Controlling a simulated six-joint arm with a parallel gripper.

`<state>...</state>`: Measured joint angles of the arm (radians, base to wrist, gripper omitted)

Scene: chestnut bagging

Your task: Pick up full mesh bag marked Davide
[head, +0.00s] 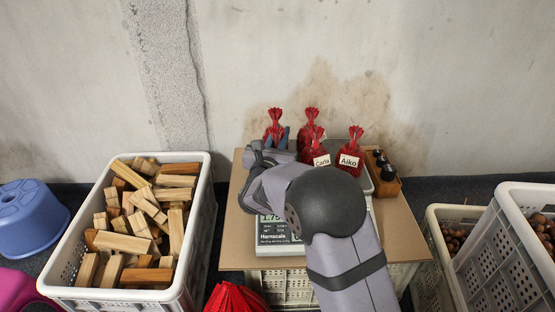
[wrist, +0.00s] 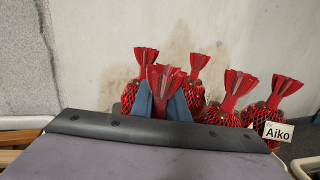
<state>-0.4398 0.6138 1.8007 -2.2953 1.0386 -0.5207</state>
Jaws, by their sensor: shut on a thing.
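Several full red mesh bags with gathered tops stand together on the board. My gripper (head: 277,139) is shut on the gathered neck of the left bag (head: 275,117). In the wrist view my gripper's blue fingers (wrist: 162,100) pinch the red neck (wrist: 164,79); the bag's body is hidden behind my gripper. No tag reading Davide is legible in either view. Other bags carry tags reading Carla (head: 321,161) and Aiko (head: 349,161). The Aiko tag also shows in the wrist view (wrist: 278,131). Another bag (head: 311,115) stands behind, its tag not seen.
A scale (head: 270,238) with a lit display sits at the board's front, partly behind my arm. A wooden block with dark knobs (head: 384,172) is right of the bags. A crate of wood pieces (head: 199,216) stands left; chestnut crates (head: 487,258) stand right. Red mesh (head: 236,298) lies in front.

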